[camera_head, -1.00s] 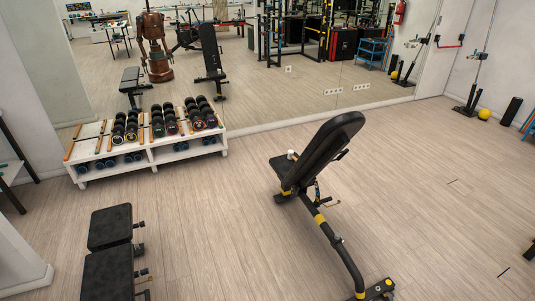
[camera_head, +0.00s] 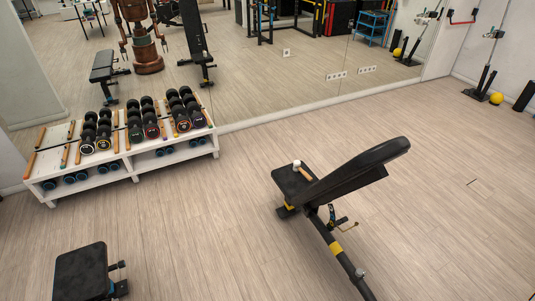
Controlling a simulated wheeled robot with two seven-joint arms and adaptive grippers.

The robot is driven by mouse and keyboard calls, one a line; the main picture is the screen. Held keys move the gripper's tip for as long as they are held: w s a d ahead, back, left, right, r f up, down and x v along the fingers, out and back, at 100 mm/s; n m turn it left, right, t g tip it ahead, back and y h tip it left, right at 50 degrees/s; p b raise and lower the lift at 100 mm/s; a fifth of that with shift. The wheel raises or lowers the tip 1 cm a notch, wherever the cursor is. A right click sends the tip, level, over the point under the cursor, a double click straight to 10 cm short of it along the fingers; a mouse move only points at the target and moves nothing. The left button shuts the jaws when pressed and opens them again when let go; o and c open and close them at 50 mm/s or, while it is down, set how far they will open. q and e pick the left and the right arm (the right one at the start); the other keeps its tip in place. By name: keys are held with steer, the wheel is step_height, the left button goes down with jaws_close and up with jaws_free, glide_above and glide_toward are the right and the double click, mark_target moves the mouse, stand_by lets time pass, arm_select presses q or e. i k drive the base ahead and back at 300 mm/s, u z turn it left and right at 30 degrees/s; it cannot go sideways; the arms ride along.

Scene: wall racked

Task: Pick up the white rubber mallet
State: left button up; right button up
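The white rubber mallet (camera_head: 298,165) is small in the camera_head view. It lies on the black seat (camera_head: 287,181) of the adjustable bench near the middle. Its white head is at the far side of the seat and its short wooden handle (camera_head: 306,174) points toward the lower right, close to the raised backrest. Neither of my grippers shows in this view.
The bench's black backrest (camera_head: 355,172) slopes up to the right beside the mallet. A white dumbbell rack (camera_head: 125,172) stands at the left by a mirror wall. A second black bench (camera_head: 82,272) is at the lower left. Wooden floor (camera_head: 230,230) between them is clear.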

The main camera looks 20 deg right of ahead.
mark_target(296, 163)
steer(key=z, duration=0.2)
steer(key=i, duration=1.2)
steer(key=z, duration=1.3)
steer(key=i, duration=0.85)
steer(key=z, duration=0.8)
